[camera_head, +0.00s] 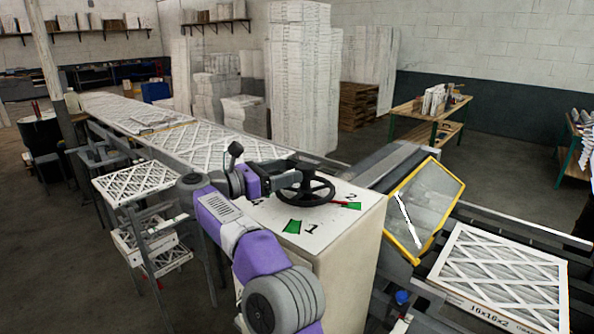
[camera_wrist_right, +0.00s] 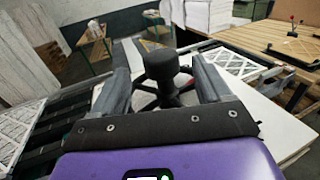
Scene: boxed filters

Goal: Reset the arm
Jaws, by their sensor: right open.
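The wheel's black knob (camera_wrist_right: 161,62) shows between the fingers, with a gap on each side. I cannot tell how deep the knob sits between them. My left gripper is not in view.
The cabinet top (camera_head: 345,219) carries green markers and the numbers 1 and 2. A yellow-framed panel (camera_head: 455,187) stands tilted to the right. A conveyor with filters (camera_head: 215,146) runs behind on the left.

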